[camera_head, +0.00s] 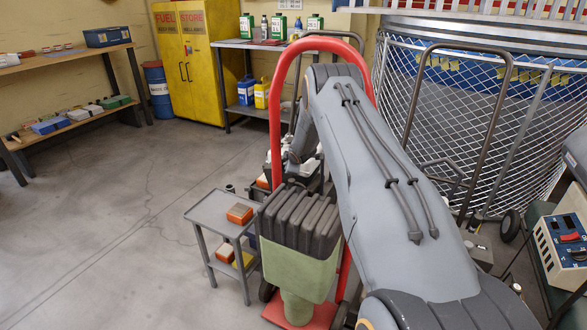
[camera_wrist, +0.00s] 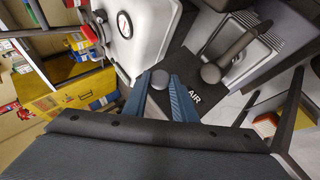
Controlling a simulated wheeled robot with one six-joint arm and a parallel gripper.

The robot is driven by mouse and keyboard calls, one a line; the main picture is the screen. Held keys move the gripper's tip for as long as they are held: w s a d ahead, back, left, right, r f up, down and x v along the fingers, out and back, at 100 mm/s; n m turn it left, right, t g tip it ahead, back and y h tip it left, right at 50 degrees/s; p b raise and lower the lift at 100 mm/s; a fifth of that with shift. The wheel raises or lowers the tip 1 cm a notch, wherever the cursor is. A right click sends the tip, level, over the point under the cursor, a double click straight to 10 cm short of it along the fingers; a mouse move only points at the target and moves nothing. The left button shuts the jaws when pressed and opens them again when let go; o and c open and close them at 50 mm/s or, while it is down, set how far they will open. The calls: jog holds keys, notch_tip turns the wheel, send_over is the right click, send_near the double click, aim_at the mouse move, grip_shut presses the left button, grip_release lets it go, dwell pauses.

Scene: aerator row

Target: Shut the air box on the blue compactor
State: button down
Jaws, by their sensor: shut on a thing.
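In the wrist view, a dark panel marked AIR (camera_wrist: 209,105) lies just past my fingertips, and I take it as the air box's cover. A grey round knob (camera_wrist: 160,76) sits between the tips of my blue-fingered gripper (camera_wrist: 163,87), which is shut on it. Beside the panel, a pale ribbed part (camera_wrist: 262,50) shows in a dark housing, so the box looks open. In the head view my arm hides the gripper and the air box. I cannot make out a blue compactor body there.
A small grey cart (camera_head: 207,212) carries an orange box (camera_head: 240,213). In the wrist view, a white tank (camera_wrist: 150,35) is nearby. The left floor is clear.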

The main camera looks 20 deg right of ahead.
aim_at(283, 167)
jog(key=shift+w+a+r+b, duration=0.35)
jog(key=shift+w+a, duration=0.2)
jog(key=shift+w, duration=0.15)
jog(key=shift+w+a+r+b, duration=0.3)
jog(key=shift+w+a, duration=0.2)
jog(key=shift+w, duration=0.2)
jog(key=shift+d+r, duration=0.1)
jog(key=c, duration=1.7)
grip_release()
jog(key=shift+c, duration=0.2)
jog(key=shift+s+f, duration=0.15)
jog(key=shift+f, duration=0.05)
jog(key=d+v, duration=0.1)
jog(key=v, duration=0.6)
jog(key=shift+s+a+r, duration=0.2)
jog(key=shift+s+a, duration=0.1)
jog(key=shift+a, duration=0.15)
